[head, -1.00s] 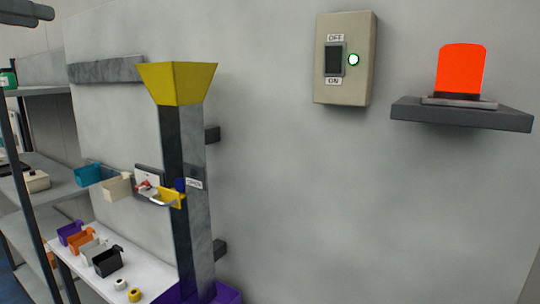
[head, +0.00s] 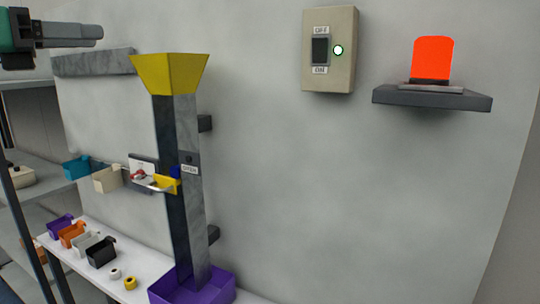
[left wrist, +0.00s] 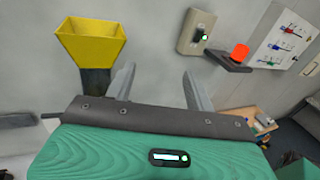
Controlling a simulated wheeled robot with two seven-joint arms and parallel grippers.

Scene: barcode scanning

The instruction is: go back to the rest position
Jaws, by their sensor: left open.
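My left gripper comes in at the top left of the head view, where only a green part and a grey finger (head: 72,31) show. In the left wrist view my left gripper (left wrist: 158,88) is open, its two grey fingers wide apart with nothing between them. It is in the air, with the wall behind it. The yellow funnel (left wrist: 92,42) appears left of the fingers in that view. The switch box (left wrist: 196,32) and the red lamp (left wrist: 240,52) appear beyond the fingers. My right gripper is not in view.
In the head view, a grey column with the yellow funnel (head: 170,72) stands in a purple bin (head: 190,288). A white table (head: 140,262) holds several small bins and two rolls. A shelf (head: 432,98) carries the red lamp, right of the switch box (head: 329,50). Shelving stands at left.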

